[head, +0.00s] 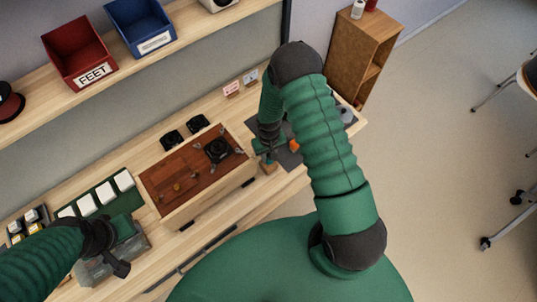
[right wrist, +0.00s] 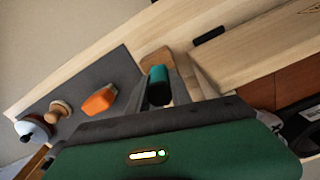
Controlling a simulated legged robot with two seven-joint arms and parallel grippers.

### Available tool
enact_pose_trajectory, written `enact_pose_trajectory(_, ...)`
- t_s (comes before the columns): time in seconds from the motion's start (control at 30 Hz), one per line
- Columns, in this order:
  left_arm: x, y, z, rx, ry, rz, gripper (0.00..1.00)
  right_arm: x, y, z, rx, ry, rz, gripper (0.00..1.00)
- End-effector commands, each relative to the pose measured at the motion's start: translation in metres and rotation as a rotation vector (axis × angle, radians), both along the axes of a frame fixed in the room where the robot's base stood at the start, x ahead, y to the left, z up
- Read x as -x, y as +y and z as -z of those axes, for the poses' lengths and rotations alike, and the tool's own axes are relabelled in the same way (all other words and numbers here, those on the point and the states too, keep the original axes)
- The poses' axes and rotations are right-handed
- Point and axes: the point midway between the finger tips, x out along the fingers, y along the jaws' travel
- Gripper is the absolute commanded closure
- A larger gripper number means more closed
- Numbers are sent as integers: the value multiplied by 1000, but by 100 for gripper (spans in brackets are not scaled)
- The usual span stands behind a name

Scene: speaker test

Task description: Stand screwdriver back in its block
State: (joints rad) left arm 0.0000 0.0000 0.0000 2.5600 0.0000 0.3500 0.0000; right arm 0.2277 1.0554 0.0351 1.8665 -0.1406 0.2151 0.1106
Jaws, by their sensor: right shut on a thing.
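My right gripper (head: 268,152) reaches down over the right part of the bench and is shut on the teal handle of the screwdriver (right wrist: 158,84). In the right wrist view the handle stands out between the fingers (right wrist: 172,84). A small wooden block (head: 268,167) lies right below the gripper in the head view; it also shows just beyond the handle in the right wrist view (right wrist: 155,59). The screwdriver's shaft is hidden, so I cannot tell whether its tip is in the block. My left gripper (head: 118,262) is at the lower left, over a grey bin; its fingers are unclear.
A grey mat (right wrist: 95,80) beside the block holds an orange object (right wrist: 100,100), a wooden-knobbed tool (right wrist: 60,109) and a white round item (right wrist: 33,128). A wooden speaker box (head: 180,205) stands left of the block. Red (head: 75,55) and blue (head: 140,25) bins sit on the shelf.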

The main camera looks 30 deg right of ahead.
Motion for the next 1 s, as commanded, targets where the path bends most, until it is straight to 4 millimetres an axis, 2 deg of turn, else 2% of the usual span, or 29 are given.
enact_pose_trajectory(0.53,0,0,7,0,0,0,64,0,0,9,0,0,0,100)
enact_pose_trajectory(0.57,0,0,7,0,0,0,64,0,0,8,0,0,0,72)
enact_pose_trajectory(0.73,0,0,7,0,0,0,64,0,0,8,0,0,0,50)
enact_pose_trajectory(1.0,0,0,7,0,0,0,64,0,0,8,0,0,0,49)
